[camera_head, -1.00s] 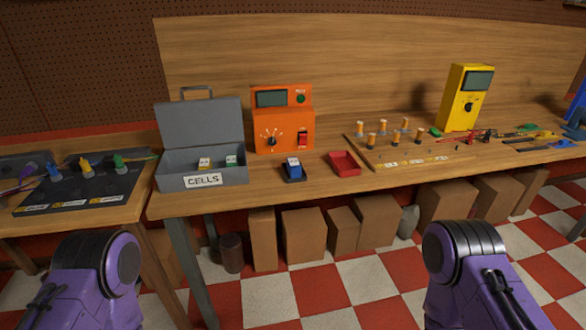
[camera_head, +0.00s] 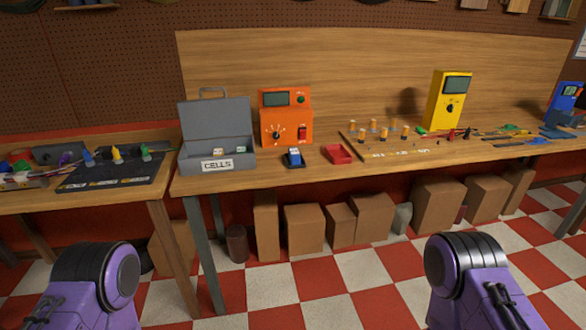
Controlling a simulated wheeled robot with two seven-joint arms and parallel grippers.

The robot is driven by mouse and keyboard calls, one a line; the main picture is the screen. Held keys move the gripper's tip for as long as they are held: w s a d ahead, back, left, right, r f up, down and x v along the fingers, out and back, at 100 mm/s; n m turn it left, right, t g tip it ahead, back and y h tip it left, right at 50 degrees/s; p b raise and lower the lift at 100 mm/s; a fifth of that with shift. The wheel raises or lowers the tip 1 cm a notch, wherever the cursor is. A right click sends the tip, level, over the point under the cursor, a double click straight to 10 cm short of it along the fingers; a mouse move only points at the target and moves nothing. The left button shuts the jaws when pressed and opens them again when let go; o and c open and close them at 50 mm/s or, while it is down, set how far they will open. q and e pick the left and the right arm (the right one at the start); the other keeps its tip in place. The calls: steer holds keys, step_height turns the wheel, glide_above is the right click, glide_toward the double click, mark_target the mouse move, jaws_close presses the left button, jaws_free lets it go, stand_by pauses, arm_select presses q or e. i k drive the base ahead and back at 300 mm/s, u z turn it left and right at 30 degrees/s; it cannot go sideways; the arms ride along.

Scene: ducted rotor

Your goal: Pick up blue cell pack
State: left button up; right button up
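The blue cell pack (camera_head: 294,156) has a white top and sits in a small dark holder on the wooden workbench, between the grey box and the red tray. The open grey box labelled CELLS (camera_head: 245,160) stands to its left, with a white-topped pack (camera_head: 218,152) and a green-and-white pack (camera_head: 241,150) inside. Only purple and black parts of my two arms show at the lower left and lower right. Neither gripper is in view.
An orange meter (camera_head: 287,118) stands behind the pack. A red tray (camera_head: 338,154) is to its right, then a board with several pegs (camera_head: 385,134) and a yellow meter (camera_head: 449,100). Cardboard boxes (camera_head: 304,228) stand under the bench. The checkered floor in front is clear.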

mark_target(294, 156)
steer(key=z, duration=0.6)
steer(key=i, duration=0.4)
steer(key=z, duration=0.65)
steer(key=i, duration=1)
steer(key=u, duration=0.75)
steer(key=i, duration=0.65)
steer(key=u, duration=0.75)
